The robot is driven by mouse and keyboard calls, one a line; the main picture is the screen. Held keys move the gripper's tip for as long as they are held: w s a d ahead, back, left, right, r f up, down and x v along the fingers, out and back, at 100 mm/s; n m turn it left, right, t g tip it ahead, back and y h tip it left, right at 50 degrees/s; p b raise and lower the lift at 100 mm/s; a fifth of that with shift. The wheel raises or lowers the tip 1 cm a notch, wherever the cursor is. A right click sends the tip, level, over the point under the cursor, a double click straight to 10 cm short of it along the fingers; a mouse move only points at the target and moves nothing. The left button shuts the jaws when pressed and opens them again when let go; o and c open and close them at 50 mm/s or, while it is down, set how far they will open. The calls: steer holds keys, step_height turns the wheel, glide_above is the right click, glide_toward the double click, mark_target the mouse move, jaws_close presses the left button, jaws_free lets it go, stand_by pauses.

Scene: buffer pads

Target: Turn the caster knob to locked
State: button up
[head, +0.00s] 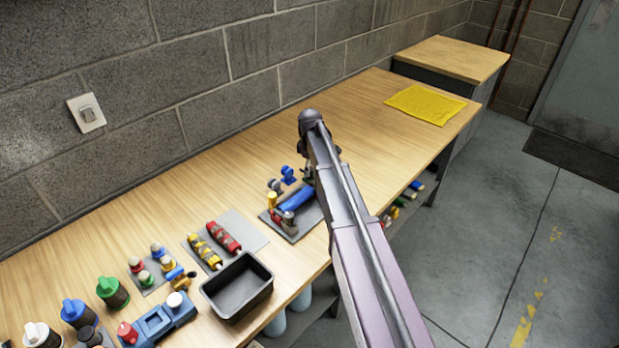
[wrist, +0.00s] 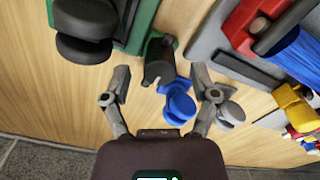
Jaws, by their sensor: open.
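In the wrist view my gripper (wrist: 160,74) is open, its two fingers spread wide. A dark grey knob (wrist: 158,62) beside a green part shows between the fingertips. A blue knob (wrist: 178,103) lies nearer, also between the fingers, towards the right one. A light grey knob (wrist: 231,112) is just behind the right finger. I cannot tell which of these is the caster knob, nor whether any finger touches one. In the head view the blue knob (head: 288,174) and the grey knob (head: 275,185) stand on the bench; my arm hides the gripper and much of this area.
Black round parts (wrist: 84,30) on a green body sit at upper left in the wrist view. A grey board (head: 292,222) with a blue cylinder lies close by on the wooden bench (head: 345,105). A black bin (head: 237,286) and coloured fittings stand to the left. The bench near the yellow mat (head: 425,104) is clear.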

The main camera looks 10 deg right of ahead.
steer(key=shift+f+b, duration=0.85)
steer(key=shift+f, duration=0.3)
jaws_close()
